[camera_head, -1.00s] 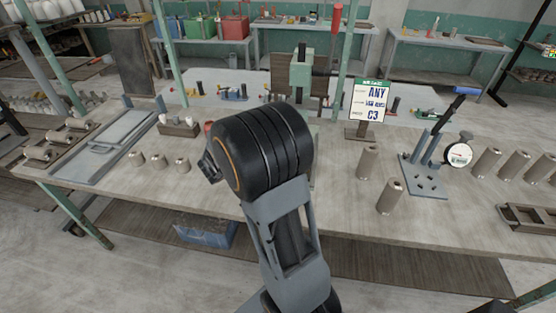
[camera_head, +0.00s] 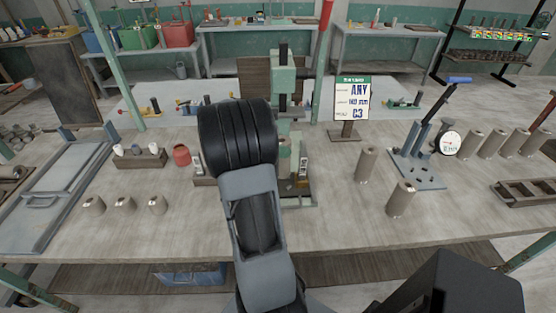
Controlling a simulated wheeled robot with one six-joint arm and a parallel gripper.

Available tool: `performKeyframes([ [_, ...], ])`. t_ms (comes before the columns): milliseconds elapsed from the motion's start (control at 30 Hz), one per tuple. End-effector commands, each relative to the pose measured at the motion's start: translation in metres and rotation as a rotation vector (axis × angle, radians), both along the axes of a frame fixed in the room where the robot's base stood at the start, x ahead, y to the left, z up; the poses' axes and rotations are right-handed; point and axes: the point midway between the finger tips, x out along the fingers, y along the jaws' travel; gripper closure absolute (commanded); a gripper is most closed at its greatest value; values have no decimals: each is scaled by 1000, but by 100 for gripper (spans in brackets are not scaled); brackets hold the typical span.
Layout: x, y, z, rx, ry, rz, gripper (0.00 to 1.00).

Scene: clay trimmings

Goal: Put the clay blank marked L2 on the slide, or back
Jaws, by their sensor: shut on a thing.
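Two taller clay blanks (camera_head: 366,165) (camera_head: 400,198) stand right of the middle, and several more (camera_head: 475,143) stand at the far right. No L2 mark is legible on any of them. A green press (camera_head: 285,80) stands at the centre back. Its base (camera_head: 303,195) shows just right of my arm; I cannot tell which part is the slide. My gripper and whatever it holds are hidden behind my black wrist.
A sign (camera_head: 352,105) reads ANY and C3. A blue stand with a dial gauge (camera_head: 450,142) is to the right, with a wooden rack (camera_head: 525,193) near the right edge. A small block with cups (camera_head: 140,158) and a red pot (camera_head: 181,155) stand left of my arm. The front middle is clear.

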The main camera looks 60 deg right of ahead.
Motion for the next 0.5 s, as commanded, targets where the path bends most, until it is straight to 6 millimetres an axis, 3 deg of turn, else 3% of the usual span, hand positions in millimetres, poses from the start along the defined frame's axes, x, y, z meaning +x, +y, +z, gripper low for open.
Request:
performKeyframes([
  [267,1,0,-15,-3,0,1,100],
  [500,2,0,-42,-2,1,4,100],
])
